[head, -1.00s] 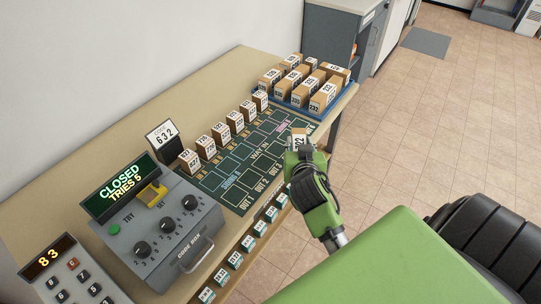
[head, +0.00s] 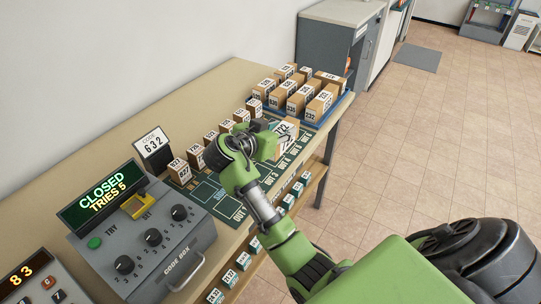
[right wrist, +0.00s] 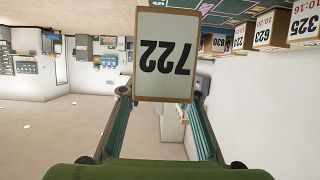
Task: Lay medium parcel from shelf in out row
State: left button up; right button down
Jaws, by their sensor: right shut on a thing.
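My right gripper (head: 272,146) is shut on a cardboard parcel (head: 286,136) with a white label reading 722. It holds the parcel over the far right part of the dark green mat (head: 204,190). In the right wrist view the parcel (right wrist: 163,58) shows its label upside down between the two fingers of my right gripper (right wrist: 160,103). I cannot tell whether the parcel touches the mat. OUT labels (head: 239,214) run along the mat's front edge; my right arm hides part of the mat. My left gripper is not in view.
A row of small parcels (head: 195,157) stands along the mat's back edge. A blue tray (head: 327,118) full of parcels is at the far right. Small parcels stand on the lower shelf (head: 317,176). The code box (head: 150,235) is at the near left.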

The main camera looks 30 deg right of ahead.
jog(key=f, duration=0.1)
jog(key=w+f+b, duration=0.1)
jog(key=f+b, duration=0.1)
jog(key=shift+w+a, duration=0.3)
jog(key=shift+w, duration=0.1)
jog(key=shift+w+a+f+b, duration=0.25)
jog(key=shift+w+f+b, duration=0.45)
jog(key=shift+f+b, duration=0.05)
notch_tip(320, 180, down, 3)
jog(key=shift+w+f+b, duration=0.1)
jog(key=shift+b, duration=1.05)
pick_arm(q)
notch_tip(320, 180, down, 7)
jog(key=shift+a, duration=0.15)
pick_arm(e)
jog(key=c, duration=1.5)
grip_release()
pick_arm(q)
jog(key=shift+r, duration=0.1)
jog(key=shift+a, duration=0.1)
